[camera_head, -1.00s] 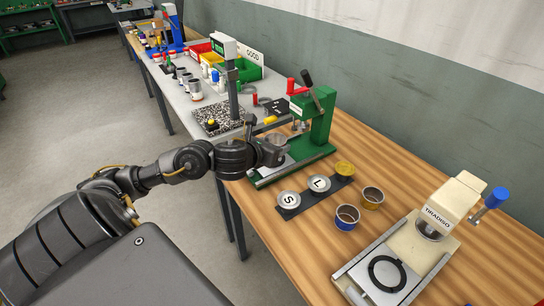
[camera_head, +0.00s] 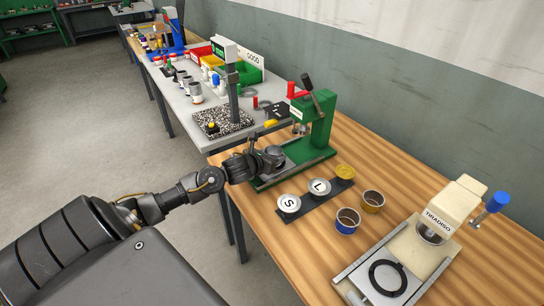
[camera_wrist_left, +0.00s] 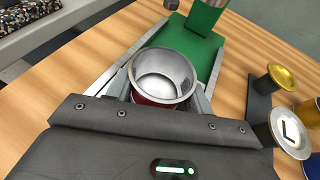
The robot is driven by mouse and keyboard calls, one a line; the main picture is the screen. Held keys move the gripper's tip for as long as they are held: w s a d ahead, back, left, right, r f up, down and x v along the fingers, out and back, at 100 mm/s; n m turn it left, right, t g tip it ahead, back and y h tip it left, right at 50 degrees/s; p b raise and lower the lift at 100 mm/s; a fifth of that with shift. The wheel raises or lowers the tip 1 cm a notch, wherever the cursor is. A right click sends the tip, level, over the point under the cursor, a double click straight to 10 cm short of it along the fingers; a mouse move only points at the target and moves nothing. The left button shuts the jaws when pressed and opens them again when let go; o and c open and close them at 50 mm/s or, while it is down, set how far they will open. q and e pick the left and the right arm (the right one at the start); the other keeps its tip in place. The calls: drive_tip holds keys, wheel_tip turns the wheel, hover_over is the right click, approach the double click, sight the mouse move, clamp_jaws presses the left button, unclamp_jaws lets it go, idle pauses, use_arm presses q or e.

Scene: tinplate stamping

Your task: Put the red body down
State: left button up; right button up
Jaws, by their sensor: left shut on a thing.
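My left gripper (camera_head: 266,159) is at the near left end of the green press (camera_head: 318,120). It is shut on the red body (camera_wrist_left: 163,78), an open can, silver inside, with a strip of red showing below its rim in the left wrist view. The two fingers of the left gripper (camera_wrist_left: 160,92) lie on either side of it. The body is upright, open end up, by the press's bed (camera_wrist_left: 200,55). Its bottom is hidden, so I cannot tell whether it touches the bed. My right gripper is in neither view.
A dark strip (camera_head: 304,205) with lids marked S (camera_head: 289,204) and L (camera_head: 320,187) and a yellow lid (camera_head: 345,171) lies to the right. A blue can (camera_head: 347,221), a yellow can (camera_head: 372,201) and a cream press (camera_head: 440,222) stand beyond. A speckled plate (camera_head: 222,121) is behind.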

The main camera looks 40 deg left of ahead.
use_arm(q)
drive_tip(key=shift+f, duration=0.2)
drive_tip(key=shift+f, duration=0.15)
drive_tip(key=o, duration=0.9)
drive_tip(key=shift+o, duration=0.2)
drive_tip(key=shift+r, duration=0.25)
drive_tip(key=shift+s, duration=0.35)
drive_tip(key=b+v, duration=0.2)
drive_tip(key=v, duration=0.9)
drive_tip(key=shift+s+r, duration=0.15)
drive_tip(key=shift+r, duration=0.05)
